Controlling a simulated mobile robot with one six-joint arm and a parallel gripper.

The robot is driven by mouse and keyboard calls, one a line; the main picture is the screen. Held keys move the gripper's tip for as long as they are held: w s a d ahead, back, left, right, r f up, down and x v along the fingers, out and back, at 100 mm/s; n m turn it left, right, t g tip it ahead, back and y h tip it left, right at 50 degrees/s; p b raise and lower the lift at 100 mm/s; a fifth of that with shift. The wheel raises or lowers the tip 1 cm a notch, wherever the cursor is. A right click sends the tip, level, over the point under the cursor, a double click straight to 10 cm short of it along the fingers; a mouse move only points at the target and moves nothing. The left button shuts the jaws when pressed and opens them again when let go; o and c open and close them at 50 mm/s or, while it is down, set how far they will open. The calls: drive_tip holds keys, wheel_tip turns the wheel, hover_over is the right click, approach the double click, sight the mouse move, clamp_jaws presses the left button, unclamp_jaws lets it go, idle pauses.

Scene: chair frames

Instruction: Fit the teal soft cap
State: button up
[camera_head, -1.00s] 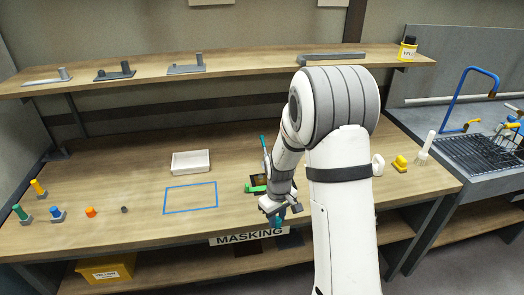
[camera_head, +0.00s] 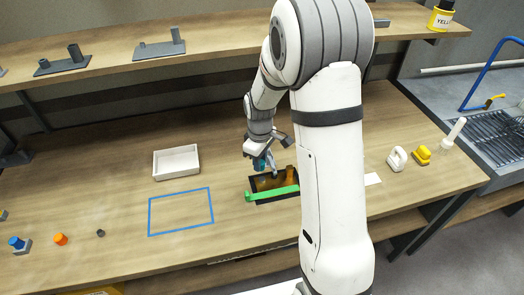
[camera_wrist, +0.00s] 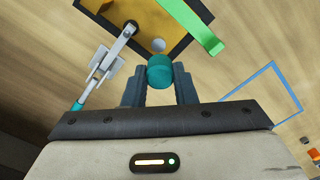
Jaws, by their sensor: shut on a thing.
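My gripper (camera_head: 268,160) is shut on a teal cap (camera_wrist: 160,72), a short rounded cylinder between the two dark fingers. In the wrist view the cap is just short of a pale round spot (camera_wrist: 158,45) on an orange-yellow plate (camera_wrist: 180,22) with a dark border. I cannot tell whether the spot is a stud or a hole, or how high the cap is above it. In the head view the dark-bordered plate (camera_head: 259,200) lies on the bench under my gripper. A green bar (camera_head: 272,193) crosses its front side; it also shows in the wrist view (camera_wrist: 195,28).
A grey lever-like part (camera_wrist: 117,45) reaches over the plate's left side in the wrist view. A white tray (camera_head: 176,162) and a blue taped rectangle (camera_head: 181,211) are left of the plate. A white handled item (camera_head: 397,158) and a yellow one (camera_head: 422,155) stand right.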

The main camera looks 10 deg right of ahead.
sight(262, 179)
drive_tip(key=shift+d+r, duration=0.1)
drive_tip(key=shift+d, duration=0.1)
drive_tip(key=shift+f, duration=0.2)
drive_tip(key=shift+s+f+b, duration=0.1)
drive_tip(key=shift+f+b, duration=1.8)
drive_tip(key=shift+f, duration=0.15)
drive_tip(key=shift+f+b, duration=0.2)
drive_tip(key=shift+b, duration=0.15)
drive_tip(key=shift+f+b, duration=0.85)
drive_tip(key=shift+f, duration=0.25)
